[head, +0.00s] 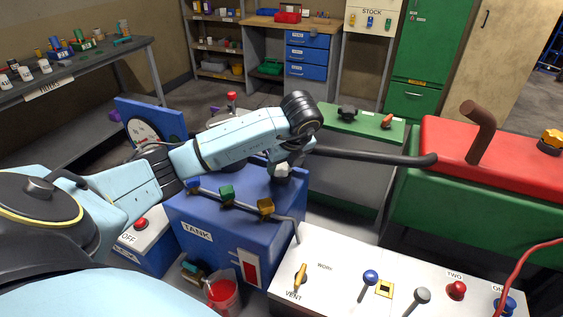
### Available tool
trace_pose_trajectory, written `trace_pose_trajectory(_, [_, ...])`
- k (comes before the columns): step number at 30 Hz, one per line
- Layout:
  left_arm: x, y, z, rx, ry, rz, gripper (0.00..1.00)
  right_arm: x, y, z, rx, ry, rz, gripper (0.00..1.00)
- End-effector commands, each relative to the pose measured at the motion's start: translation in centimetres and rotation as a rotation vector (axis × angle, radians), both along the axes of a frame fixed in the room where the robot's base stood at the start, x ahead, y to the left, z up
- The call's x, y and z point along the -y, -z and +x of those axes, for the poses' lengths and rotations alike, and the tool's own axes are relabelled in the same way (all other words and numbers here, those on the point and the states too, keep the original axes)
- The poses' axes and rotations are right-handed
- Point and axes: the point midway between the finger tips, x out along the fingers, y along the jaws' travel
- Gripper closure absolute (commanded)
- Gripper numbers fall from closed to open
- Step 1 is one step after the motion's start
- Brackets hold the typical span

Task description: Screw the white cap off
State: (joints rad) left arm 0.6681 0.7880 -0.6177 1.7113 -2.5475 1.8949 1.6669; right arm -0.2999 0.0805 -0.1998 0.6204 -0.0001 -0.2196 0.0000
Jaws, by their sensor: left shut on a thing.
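The white cap (282,173) is a small pale piece on top of the blue tank (196,216), near its right side. My left arm reaches across from the left, and my left gripper (280,163) points down over the cap and is shut on it. The gripper and wrist hide part of the cap. I cannot tell whether the cap is still seated on the tank or lifted a little. My right gripper is not in view.
Blue, green and yellow valve handles (228,194) line the tank's front. A white control panel (335,285) with levers stands at the front right. A dark pipe (375,157) runs right towards a red-topped green machine (500,150). A red beaker (222,294) stands below the tank.

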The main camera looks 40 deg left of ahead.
Motion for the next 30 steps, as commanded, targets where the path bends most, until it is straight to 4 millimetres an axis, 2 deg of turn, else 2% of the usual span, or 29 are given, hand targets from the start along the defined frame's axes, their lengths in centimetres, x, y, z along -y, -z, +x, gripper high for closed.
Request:
trace_pose_trajectory(4, [0.0, -0.1, 0.2, 0.002, -0.149, -0.001, 0.77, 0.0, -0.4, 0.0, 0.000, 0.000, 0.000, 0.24])
trace_pose_trajectory(15, [0.0, -0.1, 0.2, 0.002, -0.196, 0.000, 0.77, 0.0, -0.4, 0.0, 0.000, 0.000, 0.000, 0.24])
trace_pose_trajectory(20, [0.1, -0.3, 0.4, 0.000, -0.416, -0.001, 0.77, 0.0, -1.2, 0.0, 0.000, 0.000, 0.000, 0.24])
trace_pose_trajectory(21, [0.1, -0.7, 0.3, -0.002, -0.470, -0.002, 0.77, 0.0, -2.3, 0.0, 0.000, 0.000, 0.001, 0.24])
trace_pose_trajectory(24, [0.0, -0.7, 0.4, -0.001, -0.603, -0.001, 0.77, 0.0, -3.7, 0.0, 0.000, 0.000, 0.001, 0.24])
trace_pose_trajectory(30, [0.0, -0.3, 0.5, 0.002, -0.726, 0.000, 0.77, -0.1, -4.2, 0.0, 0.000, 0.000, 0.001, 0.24])
